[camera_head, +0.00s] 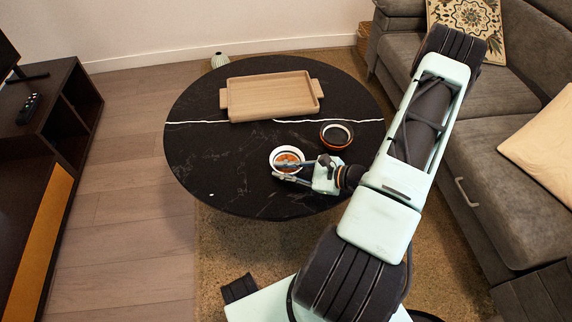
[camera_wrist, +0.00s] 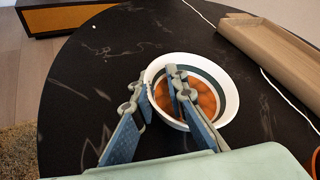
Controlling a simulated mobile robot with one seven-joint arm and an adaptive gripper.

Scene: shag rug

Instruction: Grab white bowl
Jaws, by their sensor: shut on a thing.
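The white bowl (camera_head: 275,158) sits on the black round table, with an orange and dark inside. In the wrist view the white bowl (camera_wrist: 232,98) shows a white rim, a dark band and an orange bottom. My gripper (camera_head: 291,170) reaches the bowl from the right in the head view. In the wrist view one finger of my gripper (camera_wrist: 158,88) is inside the bowl and the other is outside its near-left wall, with the rim pinched between them. I cannot tell whether the bowl is lifted off the table.
The black marble table (camera_head: 215,165) also holds a wooden tray (camera_head: 270,96) at the back and a dark bowl with an orange rim (camera_head: 336,135) to the right of the white bowl. The table's left and front parts are clear. A grey sofa (camera_head: 500,180) stands at right.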

